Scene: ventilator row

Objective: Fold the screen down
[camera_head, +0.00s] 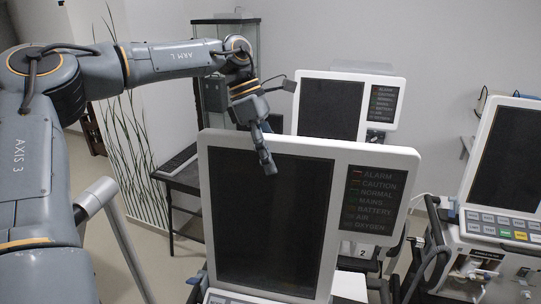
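The nearest ventilator screen (272,225) stands upright in the middle foreground. It has a white frame, a dark display and a dark label panel on the right reading ALARM, CAUTION, NORMAL and more. My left gripper (278,128) is at the screen's top edge, left of its middle. Its fingers are spread: one points down across the top frame and the upper display, the other points right above the edge. Nothing shows between them. I cannot tell whether the front finger touches the screen. My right gripper is out of view.
A second ventilator screen (330,107) stands upright behind the nearest one. A third ventilator (505,165) stands at the right, with buttons and hoses below its screen. A dark side table (180,170) is at the left near a grass-patterned wall (128,150).

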